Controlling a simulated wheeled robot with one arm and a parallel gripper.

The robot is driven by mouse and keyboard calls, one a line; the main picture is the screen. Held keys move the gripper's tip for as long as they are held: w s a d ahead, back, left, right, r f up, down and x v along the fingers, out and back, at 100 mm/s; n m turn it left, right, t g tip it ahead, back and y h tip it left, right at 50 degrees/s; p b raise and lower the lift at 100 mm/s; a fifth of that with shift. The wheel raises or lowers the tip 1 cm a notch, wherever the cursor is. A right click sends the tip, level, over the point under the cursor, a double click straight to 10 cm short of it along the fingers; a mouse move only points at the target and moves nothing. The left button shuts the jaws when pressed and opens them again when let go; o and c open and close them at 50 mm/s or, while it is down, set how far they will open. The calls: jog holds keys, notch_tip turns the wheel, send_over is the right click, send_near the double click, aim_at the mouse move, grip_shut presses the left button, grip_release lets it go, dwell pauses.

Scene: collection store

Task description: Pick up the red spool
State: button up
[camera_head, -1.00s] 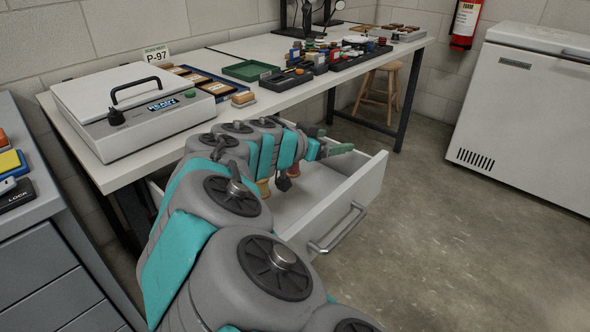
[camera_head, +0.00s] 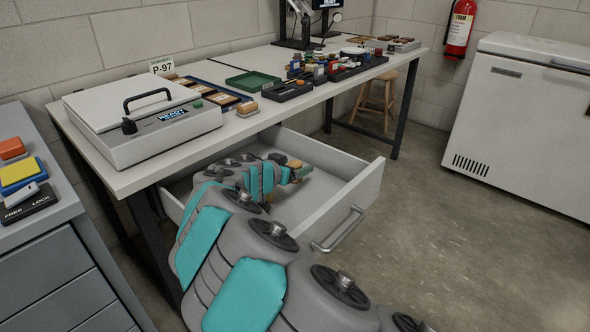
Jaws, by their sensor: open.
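My arm reaches down into the open drawer (camera_head: 366,190) under the table. My gripper (camera_head: 301,173) is low inside the drawer, small and partly hidden by my own wrist; its jaws are open. A small brownish-red piece (camera_head: 295,163) shows right at the gripper. It may be the red spool, but I cannot tell for certain, nor whether the jaws touch it. My arm hides much of the drawer floor.
The drawer's front panel and handle (camera_head: 338,232) stand out to the right of my arm. The table (camera_head: 235,135) above carries a grey lidded machine (camera_head: 150,125), a green tray (camera_head: 252,81) and dark trays of small items. A stool (camera_head: 375,95) and a white chest freezer (camera_head: 520,120) stand right.

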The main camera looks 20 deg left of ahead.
jog(key=shift+w+d+f, duration=0.1)
jog(key=shift+w+f, duration=0.05)
jog(key=shift+w, duration=0.15)
grip_shut()
dwell(0.5)
